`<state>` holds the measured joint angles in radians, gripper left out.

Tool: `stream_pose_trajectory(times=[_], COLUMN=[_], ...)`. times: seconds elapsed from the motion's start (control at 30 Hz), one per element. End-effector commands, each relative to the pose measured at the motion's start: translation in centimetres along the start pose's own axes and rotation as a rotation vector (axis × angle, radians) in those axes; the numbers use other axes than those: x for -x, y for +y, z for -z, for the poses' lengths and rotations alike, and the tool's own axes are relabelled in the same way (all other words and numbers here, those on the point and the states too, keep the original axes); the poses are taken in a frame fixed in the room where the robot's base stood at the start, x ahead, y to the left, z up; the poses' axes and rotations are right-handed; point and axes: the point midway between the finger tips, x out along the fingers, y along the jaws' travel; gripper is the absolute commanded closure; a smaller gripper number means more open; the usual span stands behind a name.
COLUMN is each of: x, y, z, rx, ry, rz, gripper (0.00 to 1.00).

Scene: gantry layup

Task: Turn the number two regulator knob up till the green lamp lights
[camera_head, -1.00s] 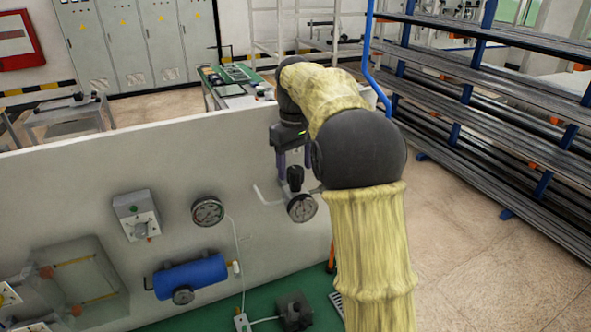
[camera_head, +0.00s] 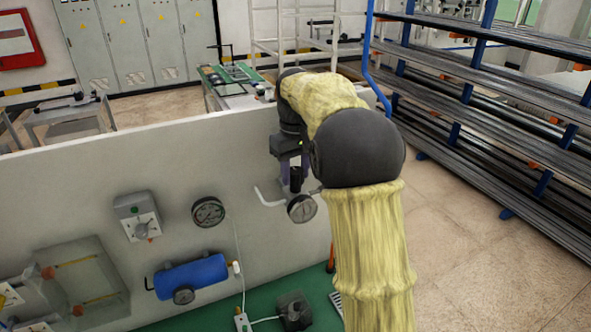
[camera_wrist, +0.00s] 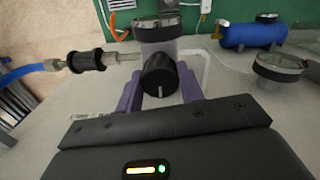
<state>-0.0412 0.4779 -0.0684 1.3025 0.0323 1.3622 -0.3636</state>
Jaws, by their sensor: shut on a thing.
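The regulator on the grey panel has a black knob (camera_wrist: 160,75) with a white mark. The knob also shows in the head view (camera_head: 296,178), below my wrist. My gripper (camera_wrist: 160,90) has its two purple fingers on either side of the knob and is shut on it. The regulator's round gauge (camera_head: 301,208) hangs just below. In the wrist view the regulator body (camera_wrist: 160,30) lies beyond the knob. I cannot read a number on it. I cannot make out a lit green task lamp; the green light in the wrist view is on my gripper's housing.
The panel (camera_head: 100,170) also carries a second gauge (camera_head: 208,212), a grey switch box (camera_head: 138,216) and a blue tank (camera_head: 190,275). A black fitting with a blue hose (camera_wrist: 85,61) is close left of the knob in the wrist view. A pipe rack (camera_head: 480,110) stands right.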

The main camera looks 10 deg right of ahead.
Motion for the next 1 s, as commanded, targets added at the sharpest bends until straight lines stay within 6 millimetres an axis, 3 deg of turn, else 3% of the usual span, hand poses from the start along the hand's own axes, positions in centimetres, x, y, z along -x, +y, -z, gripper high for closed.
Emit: stream_pose_trajectory(times=[0.37,0.4,0.5,0.83,1.0], x=[0.0,0.0,0.0,0.1,1.3], y=[0.0,0.0,0.0,0.0,0.1], z=[0.0,0.0,0.0,0.0,0.1], rx=[-0.063,-0.063,-0.063,-0.062,-0.062], ry=[0.000,0.000,0.000,0.000,0.002], rz=[0.000,0.000,0.000,0.000,-0.001], gripper=[0.85,0.60,0.41,0.41,0.41])
